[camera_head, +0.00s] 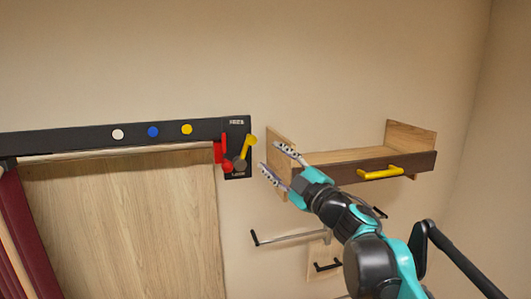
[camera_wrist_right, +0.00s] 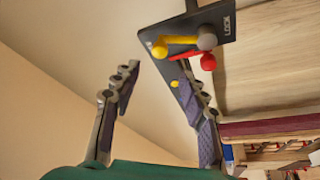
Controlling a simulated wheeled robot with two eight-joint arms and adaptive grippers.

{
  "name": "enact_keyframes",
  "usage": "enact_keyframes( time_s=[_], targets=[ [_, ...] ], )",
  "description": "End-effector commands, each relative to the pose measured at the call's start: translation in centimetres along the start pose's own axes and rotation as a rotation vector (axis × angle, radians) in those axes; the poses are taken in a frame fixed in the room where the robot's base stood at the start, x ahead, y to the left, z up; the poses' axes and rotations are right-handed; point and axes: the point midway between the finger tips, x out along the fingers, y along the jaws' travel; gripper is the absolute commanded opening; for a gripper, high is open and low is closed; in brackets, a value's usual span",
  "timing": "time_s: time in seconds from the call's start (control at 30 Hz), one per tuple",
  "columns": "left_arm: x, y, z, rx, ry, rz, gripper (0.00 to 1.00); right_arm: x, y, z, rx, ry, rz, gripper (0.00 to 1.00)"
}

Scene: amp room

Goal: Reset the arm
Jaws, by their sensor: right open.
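My right gripper (camera_head: 272,160) is open and empty, in front of the wall between the black panel and the shelf. In the right wrist view its two fingers (camera_wrist_right: 157,72) stand wide apart with nothing between them. My left gripper is in neither view. A black panel (camera_head: 238,123) just left of my right gripper carries a yellow lever (camera_head: 249,144), a red lever (camera_head: 219,152) and a grey knob (camera_head: 240,164). In the right wrist view the yellow lever (camera_wrist_right: 160,46), red lever (camera_wrist_right: 207,62) and grey knob (camera_wrist_right: 207,38) show beyond the fingertips.
A wall shelf (camera_head: 345,156) with a yellow handle (camera_head: 381,173) is right of and behind my right gripper. A metal bar (camera_head: 290,238) and a small dark handle (camera_head: 327,266) are below. A black rail (camera_head: 75,138) with coloured dots runs left above a wooden panel (camera_head: 130,220).

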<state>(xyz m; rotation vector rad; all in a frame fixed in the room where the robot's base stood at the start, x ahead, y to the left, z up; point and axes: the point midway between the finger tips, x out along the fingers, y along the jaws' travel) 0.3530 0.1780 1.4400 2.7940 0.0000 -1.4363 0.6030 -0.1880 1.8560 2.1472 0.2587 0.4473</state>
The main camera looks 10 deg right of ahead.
Motion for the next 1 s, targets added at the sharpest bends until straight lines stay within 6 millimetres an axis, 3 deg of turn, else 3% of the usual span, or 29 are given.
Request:
enact_keyframes(
  time_s=[0.4,0.57,0.77,0.87,1.0],
  targets=[
    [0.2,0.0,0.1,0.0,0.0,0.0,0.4,-0.6,-0.2,0.1,0.003,-0.002,0.002,0.44],
    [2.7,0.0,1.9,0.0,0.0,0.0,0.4,-2.0,-2.6,2.7,0.045,-0.065,0.055,0.44],
    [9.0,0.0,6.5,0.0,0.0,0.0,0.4,-7.2,-10.0,10.5,0.197,-0.273,0.172,0.44],
    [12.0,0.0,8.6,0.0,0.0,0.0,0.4,-10.5,-14.8,14.8,0.29,-0.396,0.208,0.44],
    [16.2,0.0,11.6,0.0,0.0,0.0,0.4,-15.5,-22.9,20.5,0.428,-0.569,0.218,0.44]
  ],
)
